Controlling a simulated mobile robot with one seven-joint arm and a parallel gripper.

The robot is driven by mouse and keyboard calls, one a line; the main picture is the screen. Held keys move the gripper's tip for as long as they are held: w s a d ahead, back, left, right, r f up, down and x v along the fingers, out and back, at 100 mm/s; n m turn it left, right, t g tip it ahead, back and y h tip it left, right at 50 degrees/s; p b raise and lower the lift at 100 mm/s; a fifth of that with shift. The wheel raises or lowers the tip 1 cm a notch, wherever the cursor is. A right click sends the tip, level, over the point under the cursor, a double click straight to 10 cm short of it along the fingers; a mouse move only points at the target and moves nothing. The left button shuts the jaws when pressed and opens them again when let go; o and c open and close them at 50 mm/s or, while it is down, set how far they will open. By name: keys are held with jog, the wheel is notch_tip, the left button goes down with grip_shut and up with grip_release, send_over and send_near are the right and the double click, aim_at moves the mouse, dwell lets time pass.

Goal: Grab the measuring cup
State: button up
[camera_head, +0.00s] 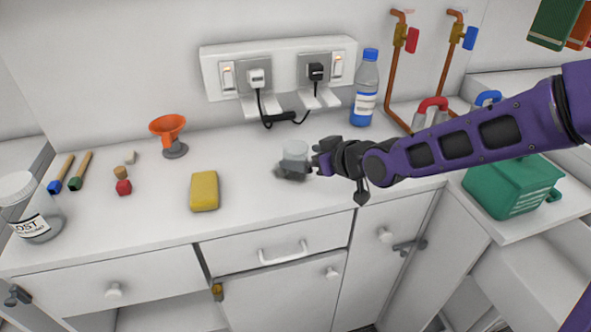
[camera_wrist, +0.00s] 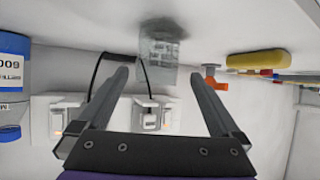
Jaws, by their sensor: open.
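The measuring cup (camera_head: 295,151) is a small, clear, see-through vessel standing on the white counter near its middle. In the wrist view, which is upside down, the cup (camera_wrist: 158,52) shows just beyond the fingertips, lined up with the gap between them. My gripper (camera_head: 312,165) reaches in from the right, close beside the cup and low over the counter. In the wrist view my gripper (camera_wrist: 159,74) has its two fingers spread wide with nothing held. The cup's lower part blends with a dark patch, so contact with the fingers cannot be told.
A blue-capped bottle (camera_head: 367,88) stands behind my arm. A yellow sponge (camera_head: 204,190) and an orange funnel (camera_head: 170,130) are to the cup's left. A socket panel (camera_head: 280,70) with hanging cables (camera_head: 285,117) is behind it. The counter in front of the cup is clear.

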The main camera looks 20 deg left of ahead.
jog(key=shift+b+x, duration=1.3)
jog(key=shift+x, duration=2.55)
jog(key=shift+w+r, duration=0.15)
jog(key=shift+r, duration=0.05)
